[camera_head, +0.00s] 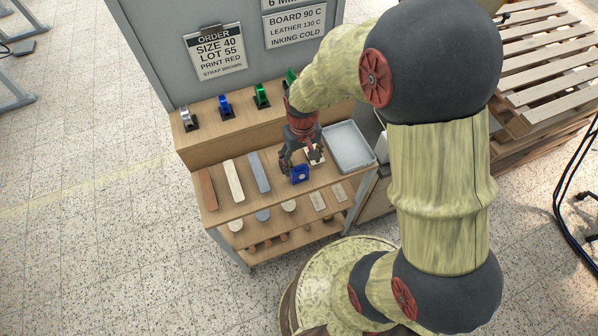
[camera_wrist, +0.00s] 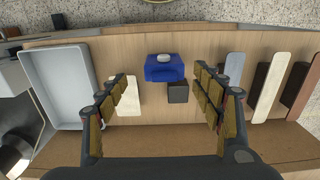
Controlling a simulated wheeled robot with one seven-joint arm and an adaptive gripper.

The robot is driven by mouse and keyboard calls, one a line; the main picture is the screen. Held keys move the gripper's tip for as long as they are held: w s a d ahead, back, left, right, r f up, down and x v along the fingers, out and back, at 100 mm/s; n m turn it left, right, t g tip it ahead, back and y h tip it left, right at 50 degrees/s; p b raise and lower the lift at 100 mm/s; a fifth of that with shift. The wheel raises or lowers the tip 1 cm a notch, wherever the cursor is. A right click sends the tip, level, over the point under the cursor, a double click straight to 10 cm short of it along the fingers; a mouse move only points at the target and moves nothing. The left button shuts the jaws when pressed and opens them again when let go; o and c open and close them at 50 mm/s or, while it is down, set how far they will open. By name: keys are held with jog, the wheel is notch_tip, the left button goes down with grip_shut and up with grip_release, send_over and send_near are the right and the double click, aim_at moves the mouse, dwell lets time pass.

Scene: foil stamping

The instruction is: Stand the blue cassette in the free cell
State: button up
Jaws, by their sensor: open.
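In the head view a blue cassette (camera_head: 300,175) is on the workbench near its front edge, just in front of my gripper (camera_head: 301,158). In the wrist view the blue cassette (camera_wrist: 165,70) carries a small white round piece and lies beyond the fingertips, between their lines. My gripper (camera_wrist: 160,82) is open and empty, with its fingers spread wide. A small dark square piece (camera_wrist: 178,93) lies beside the cassette; I cannot tell whether it is a cell. Another blue cassette (camera_head: 225,104) stands on the raised ledge. I cannot make out a free cell; my arm hides part of the ledge.
A silver cassette (camera_head: 187,118) and a green cassette (camera_head: 261,95) stand in dark holders on the ledge, with another green one partly hidden. A grey tray (camera_head: 348,146) lies right of my gripper. Brown, cream and grey strips (camera_head: 233,181) lie left.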

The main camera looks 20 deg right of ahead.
aim_at(300, 169)
jog(key=f, duration=0.3)
jog(key=f+b, duration=0.1)
jog(key=f, duration=0.1)
jog(key=shift+w+a, duration=0.1)
jog(key=shift+a, duration=0.2)
jog(key=shift+r, duration=0.1)
jog(key=c, duration=1.4)
jog(key=shift+r, duration=0.15)
jog(key=shift+r, duration=0.25)
notch_tip(300, 169, up, 2)
jog(key=shift+r+p, duration=0.1)
jog(key=shift+p, duration=0.35)
jog(key=s+r, duration=0.3)
jog(key=s, duration=0.1)
jog(key=s+r+p, duration=0.1)
jog(key=s+r, duration=0.2)
jog(key=s, duration=0.2)
jog(key=s+r+p, duration=0.1)
jog(key=s+r, duration=0.3)
jog(key=s, duration=0.1)
jog(key=shift+a, duration=0.2)
